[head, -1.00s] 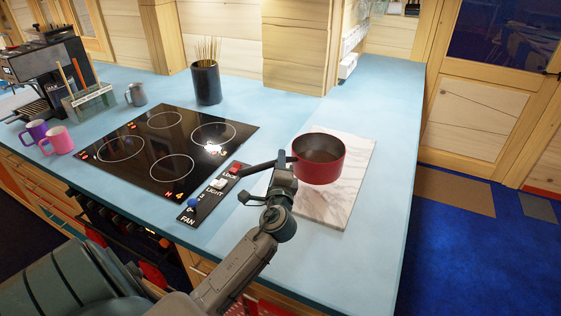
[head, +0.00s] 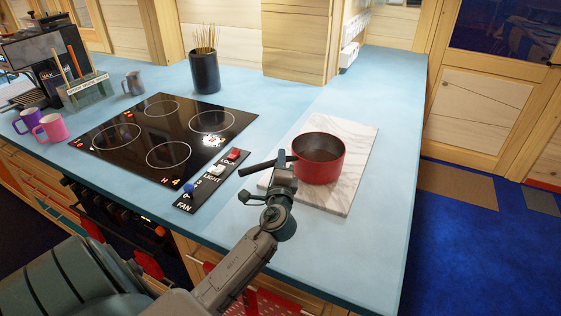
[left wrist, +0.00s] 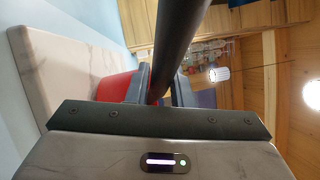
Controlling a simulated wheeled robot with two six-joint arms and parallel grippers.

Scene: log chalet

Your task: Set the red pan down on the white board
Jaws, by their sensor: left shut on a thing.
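The red pan (head: 318,170) is upright over the white marble board (head: 358,143) in the head view, with board showing behind it, to its right and in front. I cannot tell for sure whether its base touches the board. My left gripper (head: 283,174) is shut on the pan's dark handle (head: 262,166), which points left. In the left wrist view the handle (left wrist: 180,40) runs between the jaws, with part of the red pan (left wrist: 118,87) beside the board (left wrist: 65,75). My right gripper is not in view.
A black cooktop (head: 160,140) with a control panel (head: 213,180) of knobs and switches lies left of the board. Pink (head: 52,128) and purple mugs stand farther left. A dark holder with sticks (head: 205,72) stands behind. The blue counter (head: 365,245) is clear in front.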

